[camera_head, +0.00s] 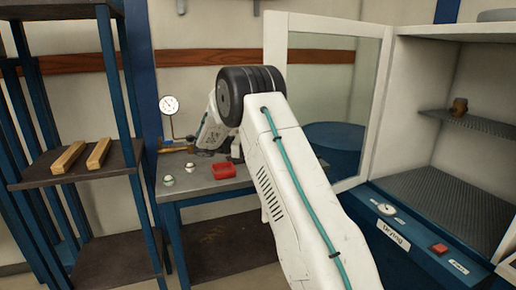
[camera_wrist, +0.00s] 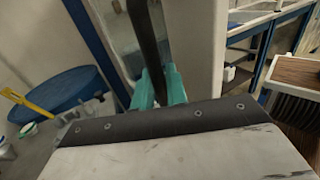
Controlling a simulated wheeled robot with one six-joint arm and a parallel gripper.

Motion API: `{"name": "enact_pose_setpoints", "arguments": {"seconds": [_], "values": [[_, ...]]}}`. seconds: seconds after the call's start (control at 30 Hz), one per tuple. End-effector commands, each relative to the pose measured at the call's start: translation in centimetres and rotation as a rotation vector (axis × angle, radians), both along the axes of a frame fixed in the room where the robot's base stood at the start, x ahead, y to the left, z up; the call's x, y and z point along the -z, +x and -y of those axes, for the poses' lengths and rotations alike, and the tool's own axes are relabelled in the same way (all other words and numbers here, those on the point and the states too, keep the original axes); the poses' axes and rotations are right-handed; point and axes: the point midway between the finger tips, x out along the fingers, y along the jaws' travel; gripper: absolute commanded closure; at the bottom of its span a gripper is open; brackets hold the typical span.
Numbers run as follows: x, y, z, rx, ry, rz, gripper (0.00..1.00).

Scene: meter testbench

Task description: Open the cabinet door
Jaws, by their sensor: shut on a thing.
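The drying cabinet (camera_head: 378,234) stands at the right in the head view. Its white-framed glass door (camera_head: 330,25) is swung wide open to the left, and the shelves inside are in plain view. In the wrist view, my gripper (camera_wrist: 159,88) has teal fingers closed around the dark bar handle (camera_wrist: 145,35) of the door. The white door frame (camera_wrist: 192,45) is just right of the handle, and glass is to its left. In the head view my arm covers the handle and the gripper.
A brown object (camera_head: 459,107) sits on the cabinet's upper mesh shelf. A workbench (camera_head: 228,188) at the left holds a red box (camera_head: 224,171), a pressure gauge (camera_head: 169,104) and small parts. A blue rack (camera_head: 117,77) holds two wooden bars. A blue round drum (camera_head: 336,146) stands behind the door.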

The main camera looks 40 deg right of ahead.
Motion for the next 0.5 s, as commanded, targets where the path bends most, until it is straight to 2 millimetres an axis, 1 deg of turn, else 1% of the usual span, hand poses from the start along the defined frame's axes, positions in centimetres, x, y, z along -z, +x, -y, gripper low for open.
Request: {"name": "enact_pose_setpoints", "arguments": {"seconds": [0.03, 0.13, 0.5], "values": [[0.08, -0.15, 0.47, 0.008, 0.001, 0.0, 1.0], [0.09, -0.16, 0.57, 0.014, 0.001, 0.0, 1.0], [0.09, 0.16, -0.09, 0.005, 0.001, 0.001, 1.0]]}}
